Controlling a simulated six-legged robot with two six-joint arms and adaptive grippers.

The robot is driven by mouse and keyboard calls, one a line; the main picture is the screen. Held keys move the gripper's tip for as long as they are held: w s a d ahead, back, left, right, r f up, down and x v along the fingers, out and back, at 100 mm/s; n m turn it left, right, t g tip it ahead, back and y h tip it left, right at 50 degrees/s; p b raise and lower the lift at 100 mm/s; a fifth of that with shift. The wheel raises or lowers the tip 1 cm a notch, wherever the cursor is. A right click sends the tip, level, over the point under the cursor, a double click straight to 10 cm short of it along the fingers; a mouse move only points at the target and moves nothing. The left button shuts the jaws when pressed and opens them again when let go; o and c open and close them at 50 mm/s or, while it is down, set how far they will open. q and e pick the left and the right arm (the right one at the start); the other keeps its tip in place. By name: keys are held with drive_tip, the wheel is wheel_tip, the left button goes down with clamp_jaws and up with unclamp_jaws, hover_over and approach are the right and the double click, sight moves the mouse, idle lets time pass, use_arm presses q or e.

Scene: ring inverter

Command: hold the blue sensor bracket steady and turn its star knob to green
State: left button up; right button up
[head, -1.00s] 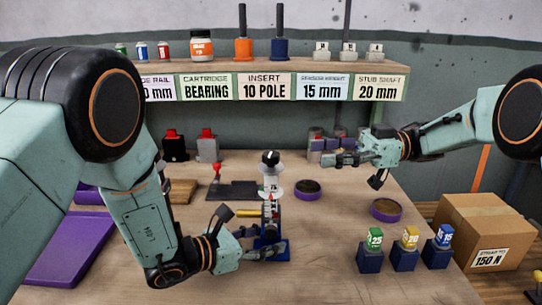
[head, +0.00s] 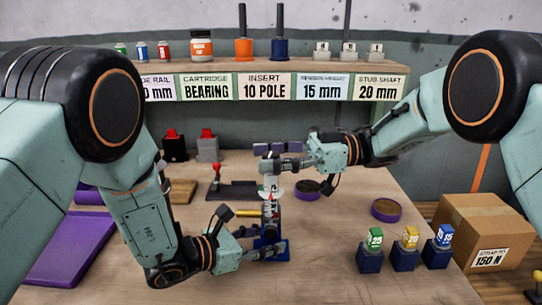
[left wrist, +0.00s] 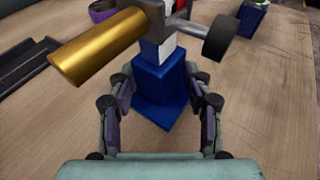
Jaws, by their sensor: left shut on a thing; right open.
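The blue sensor bracket (head: 272,240) stands on the bench in the middle of the head view, with a dark post and a white-and-red collar (head: 271,188) above it. Its blue block also shows in the left wrist view (left wrist: 162,85), between the left fingers. My left gripper (head: 265,248) is shut on the bracket near its base. My right gripper (head: 276,164) is open at the top of the post; its fingers hide the dark knob there. I cannot tell whether they touch it. The knob's pointer and any green mark are not readable.
A brass cylinder (left wrist: 98,46) and a dark roller (left wrist: 219,38) stick out from the post. Purple-rimmed round trays (head: 306,190) (head: 386,210) lie to the right. Several blue blocks with coloured tops (head: 370,260) stand near a cardboard box (head: 482,232). The bench front is clear.

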drive_tip(key=shift+c, duration=0.2)
clamp_jaws()
drive_tip(key=shift+r+m+t, duration=0.1)
drive_tip(key=shift+m+t, duration=0.6)
drive_tip(key=shift+t, duration=0.4)
drive_tip(key=m+t, duration=0.2)
drive_tip(key=t, duration=0.1)
drive_tip(key=m+t, duration=0.2)
drive_tip(key=t, duration=0.1)
drive_tip(key=shift+h, duration=0.3)
drive_tip(key=m+t+h, duration=0.2)
drive_tip(key=m+t, duration=0.1)
drive_tip(key=t, duration=0.1)
drive_tip(key=shift+a+t, duration=0.1)
drive_tip(key=shift+t, duration=0.3)
drive_tip(key=shift+m+t+h, duration=0.4)
drive_tip(key=shift+m+t, duration=0.1)
